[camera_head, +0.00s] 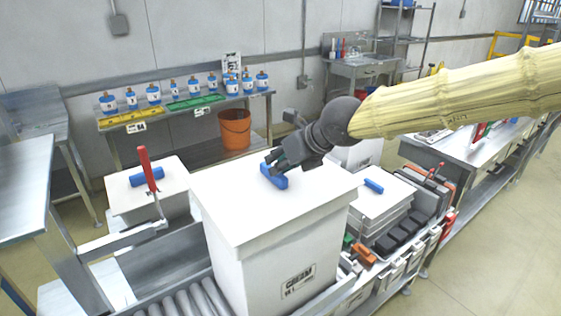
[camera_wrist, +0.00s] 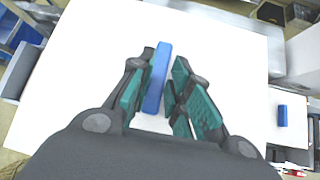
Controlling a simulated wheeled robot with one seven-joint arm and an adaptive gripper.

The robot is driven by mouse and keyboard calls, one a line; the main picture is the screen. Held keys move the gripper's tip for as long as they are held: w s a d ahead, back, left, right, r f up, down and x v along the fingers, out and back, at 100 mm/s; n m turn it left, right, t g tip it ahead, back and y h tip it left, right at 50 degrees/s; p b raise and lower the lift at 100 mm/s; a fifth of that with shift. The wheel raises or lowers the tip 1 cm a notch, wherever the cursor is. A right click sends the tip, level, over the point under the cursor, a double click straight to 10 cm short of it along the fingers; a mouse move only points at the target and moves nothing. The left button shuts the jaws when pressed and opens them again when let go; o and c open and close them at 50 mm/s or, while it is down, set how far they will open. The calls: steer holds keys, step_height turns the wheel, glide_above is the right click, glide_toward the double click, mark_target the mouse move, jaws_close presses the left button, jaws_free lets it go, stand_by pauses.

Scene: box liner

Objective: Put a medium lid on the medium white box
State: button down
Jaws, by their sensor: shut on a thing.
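A large white lid (camera_head: 245,205) with a blue bar handle (camera_head: 274,177) lies over the top of a white box (camera_head: 275,270) labelled CREAM. It looks roughly level; whether it is fully seated I cannot tell. My gripper (camera_head: 279,166) comes down from the upper right and is shut on the blue handle. In the wrist view, the blue handle (camera_wrist: 158,78) stands between my teal-padded fingers (camera_wrist: 168,95), and the white lid (camera_wrist: 95,50) fills most of the picture. The box itself is hidden under the lid there.
Stacked white lids (camera_head: 385,205), one with a blue handle (camera_head: 373,186), lie right. Rollers (camera_head: 195,300) run in front. A back bench holds bottles; an orange bucket (camera_head: 235,129) stands behind.

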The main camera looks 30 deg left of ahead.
steer(key=c, duration=0.8)
jaws_free()
steer(key=shift+o, duration=0.2)
steer(key=shift+r, duration=0.1)
step_height(320, 180, up, 9)
steer(key=p, duration=0.9)
stand_by(0.9)
